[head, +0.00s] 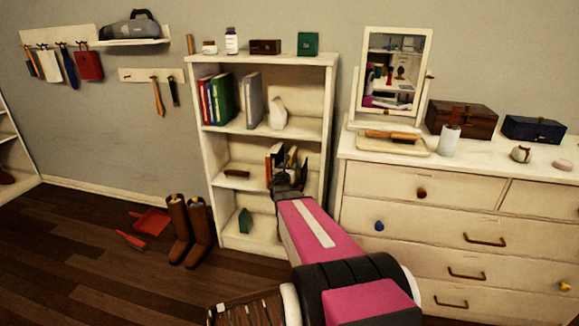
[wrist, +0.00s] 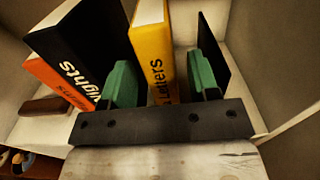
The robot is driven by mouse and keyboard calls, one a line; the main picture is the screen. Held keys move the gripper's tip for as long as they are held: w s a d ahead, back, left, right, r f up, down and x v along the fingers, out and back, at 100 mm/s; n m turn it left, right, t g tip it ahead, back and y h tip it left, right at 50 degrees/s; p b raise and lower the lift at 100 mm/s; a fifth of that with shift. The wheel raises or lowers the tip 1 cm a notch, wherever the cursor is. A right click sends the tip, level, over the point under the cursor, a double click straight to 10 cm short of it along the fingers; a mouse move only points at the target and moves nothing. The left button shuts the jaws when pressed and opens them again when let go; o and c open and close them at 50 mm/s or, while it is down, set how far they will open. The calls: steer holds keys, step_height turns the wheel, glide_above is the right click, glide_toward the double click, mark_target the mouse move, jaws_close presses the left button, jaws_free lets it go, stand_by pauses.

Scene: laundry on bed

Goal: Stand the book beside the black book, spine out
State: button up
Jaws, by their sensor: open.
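The yellow book (wrist: 150,50), marked "Letters", stands upright on the middle shelf of the white bookcase, its lettered spine toward my wrist camera. The black book (wrist: 82,50), marked "Nights", stands to its left and leans. My gripper (wrist: 163,82) is open, with its two green fingertips on either side of the yellow book; the left fingertip is between the yellow and black books. Whether the fingertips touch the yellow book I cannot tell. In the head view my gripper reaches into the middle shelf and partly hides the books.
An orange book (wrist: 58,84) stands left of the black book. A thin dark upright panel (wrist: 213,52) is right of the right fingertip, near the bookcase's side wall (wrist: 285,60). A brown block (head: 237,173) lies on the shelf's left. The white dresser (head: 380,180) stands to the right.

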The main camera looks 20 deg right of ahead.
steer(key=s+a+f+m+g, duration=0.25)
steer(key=s+m+g, duration=0.25)
steer(key=s+m, duration=0.5)
steer(key=s+a+f+m+g, duration=0.2)
steer(key=s+a+m+g, duration=0.25)
steer(key=s+m, duration=0.6)
steer(key=s+a+f+m+g+y, duration=0.1)
steer(key=s+a+m+g+y, duration=0.1)
steer(key=s+a+m+y, duration=0.2)
steer(key=s+a+f+m+g+y, duration=0.1)
steer(key=s+a+m+g+y, duration=0.2)
steer(key=s+a+y, duration=0.3)
steer(key=a+m, duration=0.1)
steer(key=a, duration=0.3)
steer(key=shift+s+a+f+m, duration=0.25)
steer(key=shift+f+m, duration=0.05)
steer(key=shift+m, duration=0.05)
